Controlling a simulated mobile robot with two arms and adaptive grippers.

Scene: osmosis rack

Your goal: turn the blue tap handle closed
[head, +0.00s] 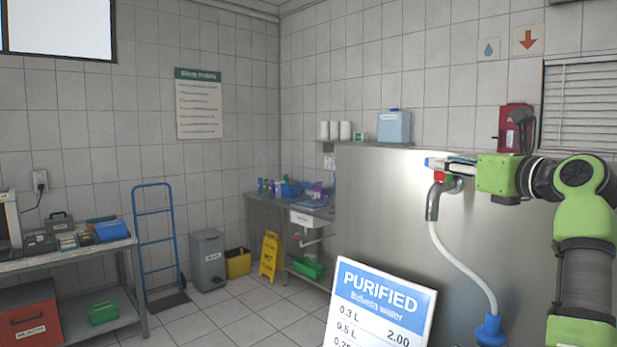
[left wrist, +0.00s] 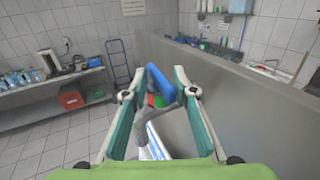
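The tap is on the steel panel at the right of the head view, with a small red part (head: 440,177) and a grey downward spout (head: 432,207). My left gripper (head: 437,163) is level with the top of the tap, its fingers pointing left. In the left wrist view the blue tap handle (left wrist: 161,84) lies between the spread fingers of my left gripper (left wrist: 159,92), nearer the right fingertip. I cannot tell whether it touches that finger. Most of the handle is hidden by the fingers in the head view. My right gripper is not in view.
A white hose (head: 463,265) runs down from the spout to a blue fitting (head: 489,331). A "PURIFIED" sign (head: 380,308) stands below the tap. The steel panel (head: 375,215) is right behind the gripper. Open floor (head: 225,315) lies to the left.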

